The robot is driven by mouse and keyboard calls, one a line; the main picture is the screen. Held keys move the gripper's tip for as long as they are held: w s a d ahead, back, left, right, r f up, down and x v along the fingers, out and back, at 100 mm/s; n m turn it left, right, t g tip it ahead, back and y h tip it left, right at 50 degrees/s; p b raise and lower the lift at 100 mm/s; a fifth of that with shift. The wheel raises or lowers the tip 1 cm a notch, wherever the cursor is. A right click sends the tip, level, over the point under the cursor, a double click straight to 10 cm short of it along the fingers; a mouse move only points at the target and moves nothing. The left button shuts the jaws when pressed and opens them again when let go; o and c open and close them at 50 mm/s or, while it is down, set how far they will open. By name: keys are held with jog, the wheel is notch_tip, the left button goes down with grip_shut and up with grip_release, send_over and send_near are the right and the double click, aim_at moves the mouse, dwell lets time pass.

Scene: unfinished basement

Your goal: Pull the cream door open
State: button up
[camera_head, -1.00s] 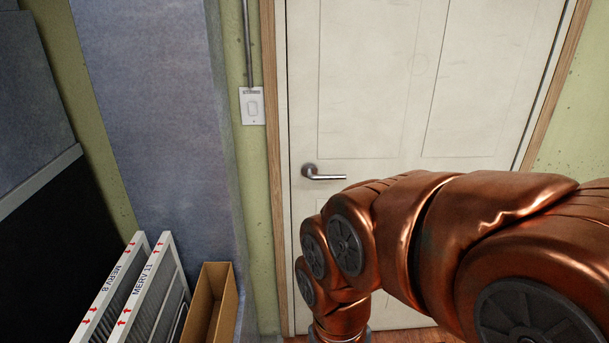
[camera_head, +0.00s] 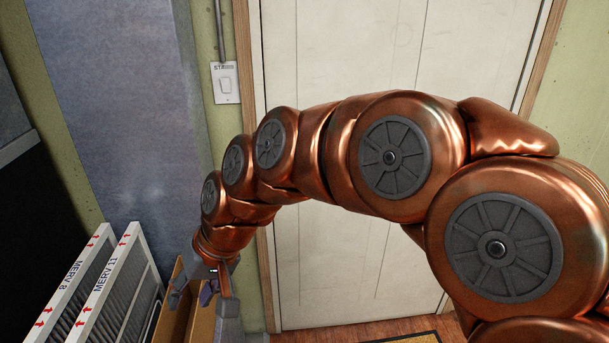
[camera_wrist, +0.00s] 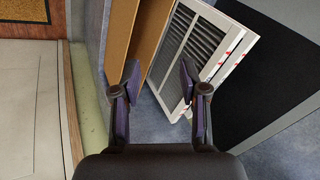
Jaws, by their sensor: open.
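The cream door (camera_head: 340,255) stands shut in its wooden frame in the head view, behind my arm. Its lever handle is hidden by my arm in this view. The door also shows at the left edge of the wrist view (camera_wrist: 32,110). My gripper (camera_head: 200,296) is at the lower left of the head view, left of the door and above the cardboard box. In the wrist view my gripper (camera_wrist: 160,78) has its two fingers spread apart with nothing between them. It is clear of the door and the handle.
A cardboard box (camera_head: 163,318) and white-framed air filters (camera_head: 75,290) lean at the lower left, close to my gripper. A light switch (camera_head: 225,83) is on the green wall beside the door frame. A mat (camera_head: 412,339) lies on the wooden floor before the door.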

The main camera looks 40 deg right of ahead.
jog(key=w+d+r+m+t+b, duration=0.3)
jog(key=w+d+m+t+b, duration=0.55)
jog(key=w+d, duration=0.9)
jog(key=s+d+f+m+t+h+b, duration=0.1)
jog(key=s+d+m+t+h+b, duration=0.25)
jog(key=d, duration=1.15)
jog(key=d+f+m+h+b, duration=0.2)
jog(key=d+m+h, duration=0.4)
jog(key=d, duration=0.8)
jog(key=shift+m+y, duration=0.35)
jog(key=shift+m, duration=0.05)
jog(key=shift+r+b+x, duration=0.15)
jog(key=shift+x, duration=1.7)
jog(key=shift+r+b+x, duration=0.15)
jog(key=shift+x, duration=1.7)
jog(key=shift+a, duration=0.1)
jog(key=shift+c, duration=0.3)
grip_shut()
